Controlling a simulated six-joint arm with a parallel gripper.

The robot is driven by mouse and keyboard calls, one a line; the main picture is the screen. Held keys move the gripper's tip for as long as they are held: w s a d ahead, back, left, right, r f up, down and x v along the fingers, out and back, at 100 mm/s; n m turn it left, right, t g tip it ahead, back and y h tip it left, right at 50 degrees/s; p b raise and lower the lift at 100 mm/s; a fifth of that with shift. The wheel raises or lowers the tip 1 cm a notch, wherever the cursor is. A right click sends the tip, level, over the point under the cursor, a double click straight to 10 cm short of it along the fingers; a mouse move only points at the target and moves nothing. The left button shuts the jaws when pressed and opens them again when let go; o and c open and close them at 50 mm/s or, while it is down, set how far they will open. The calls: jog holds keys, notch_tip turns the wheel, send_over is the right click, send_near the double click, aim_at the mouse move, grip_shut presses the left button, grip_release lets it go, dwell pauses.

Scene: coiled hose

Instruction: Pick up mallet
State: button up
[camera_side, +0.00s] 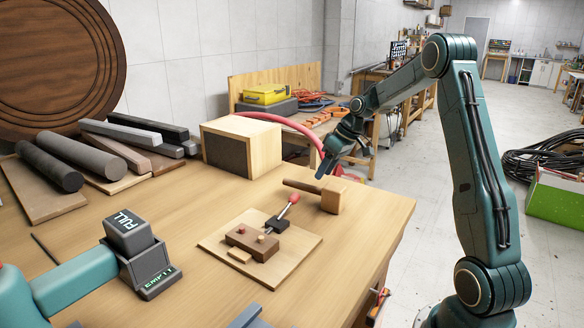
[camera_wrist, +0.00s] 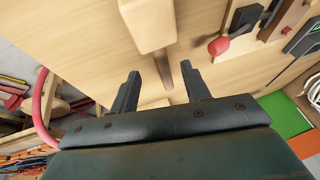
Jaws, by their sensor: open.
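The wooden mallet (camera_side: 331,199) lies on the workbench, its pale block head at the right and its darker handle (camera_side: 301,185) reaching left. In the wrist view the mallet head (camera_wrist: 147,24) is at the top centre, and the brown handle (camera_wrist: 163,69) runs down from it. My gripper (camera_side: 322,171) is above the mallet in the side view, close to it and apart from it. In the wrist view my gripper (camera_wrist: 161,83) is open, with one finger on each side of the handle in the picture. Nothing is held. The exact height gap cannot be told.
Rods (camera_side: 47,165) and a grey FULL block (camera_side: 127,232) are at left. The bench's right edge is near.

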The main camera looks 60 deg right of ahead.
aim_at(315, 188)
jog(key=shift+x, duration=1.4)
jog(key=shift+x, duration=2.55)
jog(key=shift+s, duration=0.1)
jog(key=c, duration=1)
jog(key=shift+r, duration=0.1)
grip_shut()
jog(key=shift+r, duration=0.1)
